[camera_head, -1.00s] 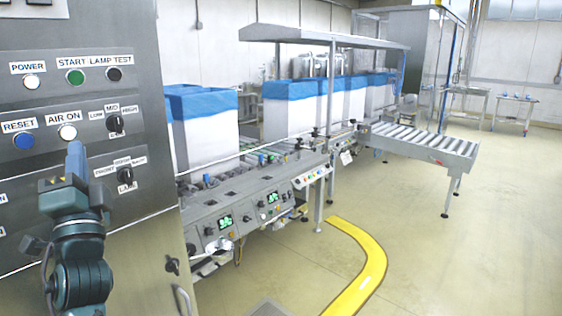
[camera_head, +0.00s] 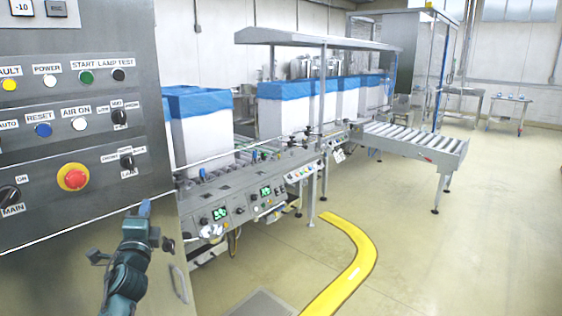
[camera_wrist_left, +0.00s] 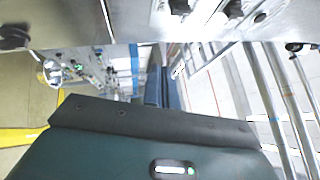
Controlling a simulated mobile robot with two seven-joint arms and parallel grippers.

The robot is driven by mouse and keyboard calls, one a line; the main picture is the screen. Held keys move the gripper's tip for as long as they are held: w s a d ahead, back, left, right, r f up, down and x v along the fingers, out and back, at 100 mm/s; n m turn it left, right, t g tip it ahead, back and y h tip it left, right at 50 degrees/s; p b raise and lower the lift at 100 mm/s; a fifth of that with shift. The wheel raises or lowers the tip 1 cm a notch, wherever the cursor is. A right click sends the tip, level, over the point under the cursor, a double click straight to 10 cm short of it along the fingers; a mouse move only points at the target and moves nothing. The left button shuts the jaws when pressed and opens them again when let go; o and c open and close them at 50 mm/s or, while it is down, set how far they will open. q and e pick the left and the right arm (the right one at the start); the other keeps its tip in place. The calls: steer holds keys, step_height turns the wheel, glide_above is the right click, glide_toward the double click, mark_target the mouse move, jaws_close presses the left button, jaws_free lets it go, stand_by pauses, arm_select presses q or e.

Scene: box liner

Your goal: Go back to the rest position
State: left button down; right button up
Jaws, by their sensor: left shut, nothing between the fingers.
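My left gripper (camera_head: 144,209) is at the lower left of the head view, in front of the lower part of the steel control panel (camera_head: 85,100). Its blue fingertips are together and hold nothing. In the left wrist view its dark body fills the lower part and the blue fingers (camera_wrist_left: 165,88) point away. The panel carries a red emergency button (camera_head: 73,177), a blue reset button (camera_head: 43,130) and several switches; the gripper is below and to the right of these and appears clear of them. My right gripper is not in view.
A conveyor line (camera_head: 245,200) with white boxes in blue liners (camera_head: 285,110) stands behind the panel. A roller conveyor (camera_head: 410,145) extends right. A yellow curved floor marking (camera_head: 350,260) lies in front.

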arm_select(q)
steer(key=a+f+g, duration=0.2)
steer(key=a+f, duration=0.3)
steer(key=f, duration=0.3)
steer(key=a+f+m+g+y, duration=0.15)
steer(key=a+f, duration=0.25)
steer(key=f, duration=0.4)
steer(key=a+f+g, duration=0.3)
steer(key=a+f, duration=0.2)
steer(key=f, duration=0.2)
step_height(320, 180, down, 6)
steer(key=s+d+n+g+h, duration=0.1)
steer(key=d+n+g+h, duration=0.15)
steer(key=n, duration=1.65)
steer(key=s+d+f+m+h, duration=0.2)
steer(key=s+d+f+h, duration=0.1)
steer(key=s+d, duration=0.9)
steer(key=s+d+f+m+h, duration=0.2)
steer(key=s+d, duration=0.9)
steer(key=s, duration=0.1)
steer(key=s+d+r+n+g+h+p, duration=0.1)
steer(key=s+d+r+p, duration=0.4)
steer(key=s+r, duration=0.4)
steer(key=shift+s+d+p, duration=0.3)
steer(key=shift+s+d, duration=0.15)
steer(key=shift+s, duration=0.8)
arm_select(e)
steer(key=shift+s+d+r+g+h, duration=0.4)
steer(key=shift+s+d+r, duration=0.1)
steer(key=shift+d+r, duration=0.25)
